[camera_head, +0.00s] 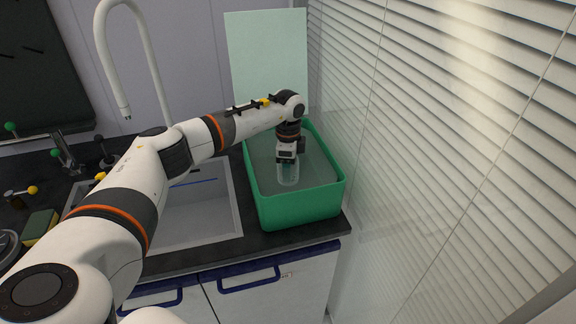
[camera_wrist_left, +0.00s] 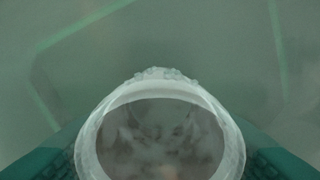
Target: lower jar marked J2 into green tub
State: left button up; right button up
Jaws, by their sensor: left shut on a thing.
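The green tub (camera_head: 300,207) stands on the dark counter to the right of the sink, with cloudy greyish liquid inside. My left gripper (camera_head: 288,161) points down inside the tub's outline and is shut on a clear jar (camera_head: 288,176). The jar looks upright and seems to be at or in the liquid; how deep it sits I cannot tell. In the left wrist view the jar's round rim (camera_wrist_left: 160,82) fills the lower middle, between the two teal finger pads. No J2 mark is readable. My right gripper is not in view.
A white sink (camera_head: 208,215) with a tall curved tap (camera_head: 158,75) lies left of the tub. A pale panel (camera_head: 267,60) stands behind it. A wall with blinds (camera_head: 460,130) is close on the right. A sponge (camera_head: 40,226) lies at the far left.

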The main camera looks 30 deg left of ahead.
pick_arm(q)
jog(key=o, duration=1.1)
jog(key=shift+f, duration=0.1)
notch_tip(320, 180, up, 12)
jog(key=b, duration=0.2)
